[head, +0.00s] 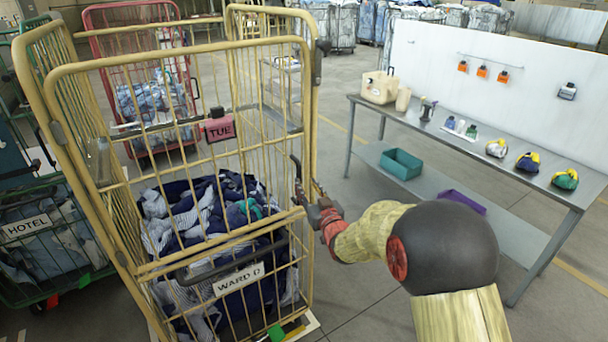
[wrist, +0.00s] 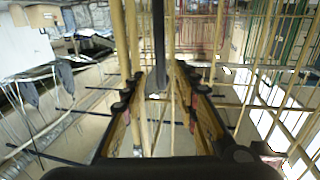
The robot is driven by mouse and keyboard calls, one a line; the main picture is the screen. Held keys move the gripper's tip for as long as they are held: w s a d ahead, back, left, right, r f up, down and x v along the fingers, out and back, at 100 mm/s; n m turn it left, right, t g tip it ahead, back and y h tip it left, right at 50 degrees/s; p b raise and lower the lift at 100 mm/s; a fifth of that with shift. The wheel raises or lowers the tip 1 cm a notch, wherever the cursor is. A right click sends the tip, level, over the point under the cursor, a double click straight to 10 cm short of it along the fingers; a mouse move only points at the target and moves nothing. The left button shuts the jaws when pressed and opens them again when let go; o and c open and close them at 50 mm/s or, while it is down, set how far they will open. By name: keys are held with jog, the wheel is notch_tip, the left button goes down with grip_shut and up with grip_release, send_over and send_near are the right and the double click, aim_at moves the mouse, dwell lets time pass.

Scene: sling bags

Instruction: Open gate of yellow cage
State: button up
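The yellow cage (head: 136,267) stands at left in the head view, with dark and striped laundry (head: 205,215) inside. Its barred front gate (head: 225,165) spans the near side and looks closed. A dark upright latch handle (head: 297,178) is at the gate's right edge. My gripper (head: 318,200) is at this edge, beside the handle. In the wrist view, the fingers of my gripper (wrist: 158,90) are apart, with a dark upright bar (wrist: 158,45) showing between them and a gap on both sides. Whether they touch the bar is unclear.
A grey table (head: 470,150) with bottles and small items stands at right, a teal bin (head: 400,163) on its lower shelf. A red cage (head: 150,90) is behind, and a green cage (head: 45,240) is close at left. Floor is clear between the yellow cage and table.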

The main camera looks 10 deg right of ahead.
aim_at(300, 175)
jog(key=w, duration=0.5)
jog(key=w+a+b, duration=0.1)
jog(key=w, duration=0.1)
jog(key=shift+w+r, duration=0.1)
jog(key=shift+w, duration=0.25)
jog(key=c, duration=0.4)
jog(key=c, duration=0.3)
grip_shut()
